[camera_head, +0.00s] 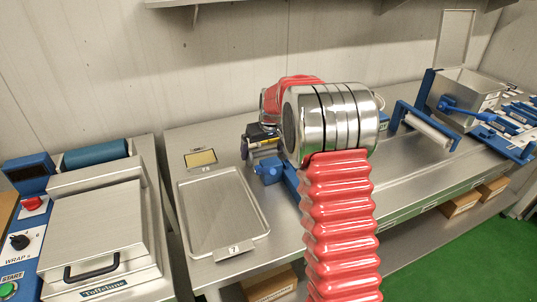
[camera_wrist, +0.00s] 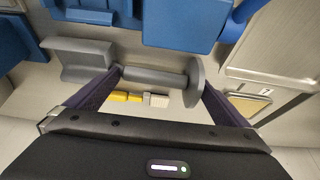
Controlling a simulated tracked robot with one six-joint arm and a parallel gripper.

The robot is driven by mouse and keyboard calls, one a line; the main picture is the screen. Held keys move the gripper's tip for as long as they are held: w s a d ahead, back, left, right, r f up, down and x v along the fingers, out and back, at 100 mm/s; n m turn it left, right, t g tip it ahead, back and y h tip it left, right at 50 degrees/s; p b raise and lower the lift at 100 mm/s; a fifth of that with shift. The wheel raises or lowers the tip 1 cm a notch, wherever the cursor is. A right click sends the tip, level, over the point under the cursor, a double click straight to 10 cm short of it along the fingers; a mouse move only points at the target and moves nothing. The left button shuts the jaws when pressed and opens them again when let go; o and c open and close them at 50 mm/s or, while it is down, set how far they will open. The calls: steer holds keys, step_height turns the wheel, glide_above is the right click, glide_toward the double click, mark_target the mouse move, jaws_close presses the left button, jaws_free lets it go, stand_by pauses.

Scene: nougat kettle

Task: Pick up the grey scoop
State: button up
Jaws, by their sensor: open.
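The grey scoop (camera_wrist: 85,62) shows in the wrist view, with a broad angular head at left and a round handle ending in a disc at right. My gripper (camera_wrist: 161,80) is open, with one finger near the head end of the handle and the other near the disc. The handle shows between the fingertips; whether they touch it I cannot tell. In the head view my arm covers much of this area, and my gripper (camera_head: 262,134) is partly hidden.
Blue blocks (camera_wrist: 185,22) stand just beyond the scoop. A yellow and white item (camera_wrist: 140,97) shows between my fingers. A metal tray (camera_head: 181,215) and a small yellow-faced plate (camera_head: 201,158) lie to the left on the bench. A blue-framed roller (camera_head: 428,130) stands right.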

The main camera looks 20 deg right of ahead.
steer(key=shift+c, duration=0.6)
steer(key=c, duration=0.8)
steer(key=shift+o, duration=0.2)
step_height(320, 180, up, 10)
stand_by(0.5)
steer(key=shift+r, duration=2.5)
steer(key=shift+s, duration=0.1)
